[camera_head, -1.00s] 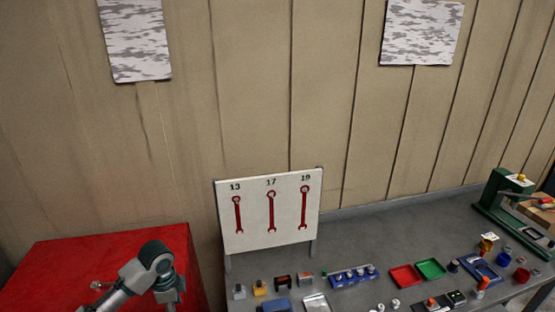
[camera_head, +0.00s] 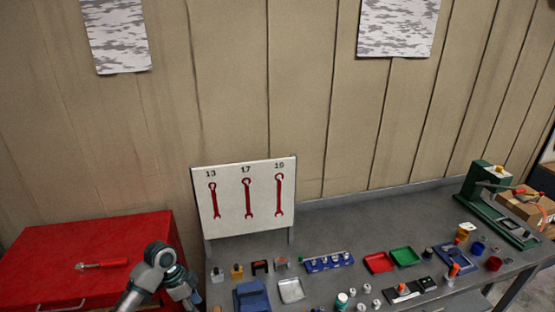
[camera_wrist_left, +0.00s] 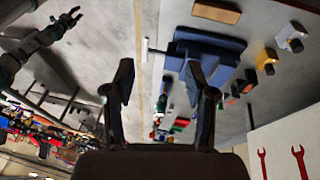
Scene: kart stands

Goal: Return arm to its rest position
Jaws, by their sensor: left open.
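My left arm (camera_head: 160,270) rises from the bottom edge in the head view, between the red cabinet and the workbench. Its gripper does not show clearly there. In the left wrist view my left gripper (camera_wrist_left: 160,82) is open, with its two fingers apart and nothing between them. Beyond the fingers are the blue object (camera_wrist_left: 205,55) and the grey bench surface (camera_wrist_left: 105,35).
A red cabinet (camera_head: 120,235) with a red-handled tool (camera_head: 103,264) stands left. A white wrench board (camera_head: 228,215) stands at the back of the bench. Trays, a blue block (camera_head: 251,296) and small parts crowd the bench front. A green press (camera_head: 490,205) stands right.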

